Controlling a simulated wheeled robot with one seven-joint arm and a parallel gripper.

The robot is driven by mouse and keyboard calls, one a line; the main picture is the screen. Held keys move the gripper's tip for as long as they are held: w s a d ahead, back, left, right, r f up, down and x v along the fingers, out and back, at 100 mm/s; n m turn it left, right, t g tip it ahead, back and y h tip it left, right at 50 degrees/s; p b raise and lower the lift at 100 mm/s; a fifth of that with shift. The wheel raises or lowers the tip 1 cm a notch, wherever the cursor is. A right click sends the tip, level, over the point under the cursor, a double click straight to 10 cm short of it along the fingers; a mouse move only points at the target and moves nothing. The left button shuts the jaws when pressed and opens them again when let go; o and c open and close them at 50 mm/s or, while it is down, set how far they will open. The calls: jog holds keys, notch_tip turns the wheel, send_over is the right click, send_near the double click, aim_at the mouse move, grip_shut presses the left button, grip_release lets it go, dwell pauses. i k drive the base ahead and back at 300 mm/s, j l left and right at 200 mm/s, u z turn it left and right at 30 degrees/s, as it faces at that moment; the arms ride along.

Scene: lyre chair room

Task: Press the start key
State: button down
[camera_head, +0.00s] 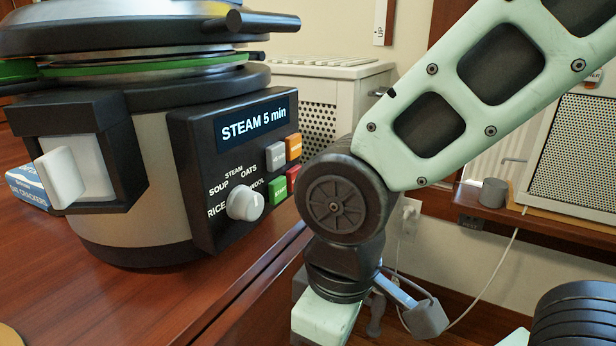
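The cooker (160,180) stands on the wooden counter at the left, with a black front panel. Its display (254,119) reads "STEAM 5 min". The green start key (278,189) is at the panel's lower right, with a red key (293,174) beside it, partly behind my wrist. A grey key (275,155) and an orange key (294,148) sit above. The white dial (245,203) is left of the green key. My arm's end hangs right of the panel, apart from the key. My gripper (425,318) shows only partly, low in the picture; its opening cannot be told.
The cooker's black side box with a white part (62,177) sticks out at its left. A blue cracker box (27,187) lies behind it. The counter's edge (250,290) runs beside my wrist. A white perforated cabinet (330,100) stands behind. A cord hangs by the wall outlet (411,212).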

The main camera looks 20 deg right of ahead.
aim_at(277, 189)
jog(key=k+j+z, duration=0.1)
jog(key=j+z, duration=0.2)
jog(key=k+j+z, duration=0.1)
jog(key=z, duration=0.2)
jog(key=k+j, duration=0.5)
